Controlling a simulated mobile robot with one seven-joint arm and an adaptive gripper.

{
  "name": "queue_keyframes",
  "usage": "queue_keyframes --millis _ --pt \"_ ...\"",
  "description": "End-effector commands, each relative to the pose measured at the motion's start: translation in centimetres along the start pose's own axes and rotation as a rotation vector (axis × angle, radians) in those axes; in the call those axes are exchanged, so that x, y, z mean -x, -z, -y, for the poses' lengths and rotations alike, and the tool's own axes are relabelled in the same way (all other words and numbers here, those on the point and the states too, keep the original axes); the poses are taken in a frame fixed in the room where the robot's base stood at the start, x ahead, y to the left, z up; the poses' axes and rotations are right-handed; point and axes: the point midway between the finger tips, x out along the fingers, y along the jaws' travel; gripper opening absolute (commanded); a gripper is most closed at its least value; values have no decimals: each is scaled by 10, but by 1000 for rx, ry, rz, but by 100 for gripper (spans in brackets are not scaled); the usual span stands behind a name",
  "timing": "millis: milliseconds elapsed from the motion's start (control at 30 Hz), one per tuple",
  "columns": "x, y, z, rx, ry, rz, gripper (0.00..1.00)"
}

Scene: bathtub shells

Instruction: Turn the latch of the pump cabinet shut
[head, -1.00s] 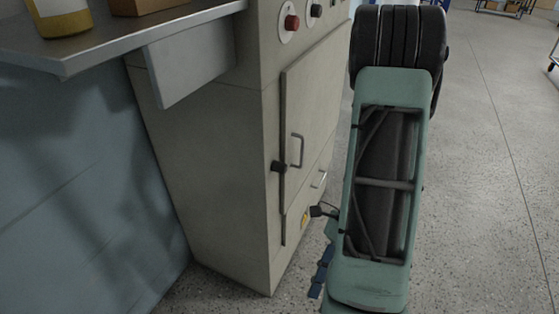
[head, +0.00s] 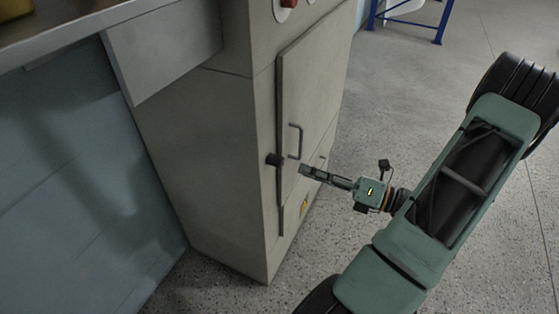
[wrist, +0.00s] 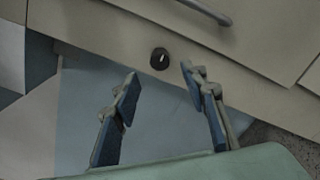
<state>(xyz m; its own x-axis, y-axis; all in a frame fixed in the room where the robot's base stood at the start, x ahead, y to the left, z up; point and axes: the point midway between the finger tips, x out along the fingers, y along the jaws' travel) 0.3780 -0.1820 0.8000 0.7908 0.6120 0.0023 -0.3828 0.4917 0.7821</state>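The pump cabinet (head: 215,150) is a tall beige box. Its door (head: 310,105) lies flush as far as I can see, with a grey bar handle (head: 298,141). The latch (head: 274,159) is a small round black knob by the door's left edge. In the wrist view the latch (wrist: 160,59) faces me and carries a short white mark, nearly upright in the picture. My gripper (head: 302,169) points at the latch from the right, a little short of it. In the wrist view my gripper (wrist: 160,83) is open and empty, its blue-padded fingers apart, with the latch beyond the gap between them.
A grey worktop (head: 75,25) juts out at the upper left, with a hanging panel (head: 165,45) beside the cabinet. A red button (head: 288,3) sits above the door. Speckled floor (head: 400,90) is clear to the right, with a blue-legged rack (head: 437,28) behind.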

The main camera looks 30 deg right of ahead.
Motion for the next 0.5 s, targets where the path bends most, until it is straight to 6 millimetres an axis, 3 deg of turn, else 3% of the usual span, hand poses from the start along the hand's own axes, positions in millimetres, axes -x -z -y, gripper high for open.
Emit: queue_keyframes --millis 300,500 --pt "-61 2 0 0 -3 -5 40" --pt "-85 2 0 0 -1 -5 40"
